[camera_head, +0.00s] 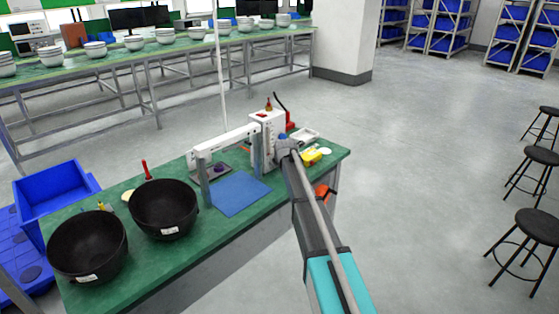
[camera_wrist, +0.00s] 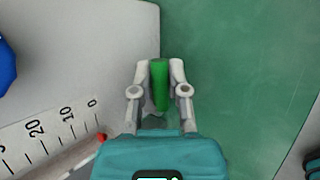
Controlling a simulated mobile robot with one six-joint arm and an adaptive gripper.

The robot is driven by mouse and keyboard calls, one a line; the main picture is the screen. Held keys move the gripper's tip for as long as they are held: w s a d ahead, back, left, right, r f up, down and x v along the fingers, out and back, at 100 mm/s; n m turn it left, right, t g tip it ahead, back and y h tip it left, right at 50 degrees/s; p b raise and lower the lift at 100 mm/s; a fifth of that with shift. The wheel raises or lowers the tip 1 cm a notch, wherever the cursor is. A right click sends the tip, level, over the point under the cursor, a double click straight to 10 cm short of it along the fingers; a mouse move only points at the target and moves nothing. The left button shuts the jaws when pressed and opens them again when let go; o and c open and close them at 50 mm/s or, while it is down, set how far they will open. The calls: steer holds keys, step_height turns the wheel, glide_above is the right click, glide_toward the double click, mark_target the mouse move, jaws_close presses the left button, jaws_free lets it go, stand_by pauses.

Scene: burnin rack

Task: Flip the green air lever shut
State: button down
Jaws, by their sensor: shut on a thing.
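The green air lever (camera_wrist: 160,84) is in the middle of the wrist view, a short rounded green bar pointing up the picture. My gripper (camera_wrist: 160,72) has one grey finger on each side of it and is shut on it. The lever's lower end runs down toward my gripper's body, where its mount is hidden. In the head view the lever is not visible; my arm covers that spot beside the white rack unit (camera_head: 266,138) on the green bench.
A printed scale (camera_wrist: 50,135) and a blue round part (camera_wrist: 5,65) are left in the wrist view. On the bench (camera_head: 130,262) are two black bowls (camera_head: 164,209), a blue mat (camera_head: 238,194) and a yellow item (camera_head: 311,156). A blue crate (camera_head: 55,187) is left of it.

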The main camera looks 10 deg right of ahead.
steer(key=shift+s+f+g+y, duration=0.1)
steer(key=shift+f+g+y, duration=0.1)
steer(key=shift+g+y, duration=0.15)
stand_by(0.3)
steer(key=c, duration=0.9)
jaws_free()
steer(key=shift+d, duration=0.1)
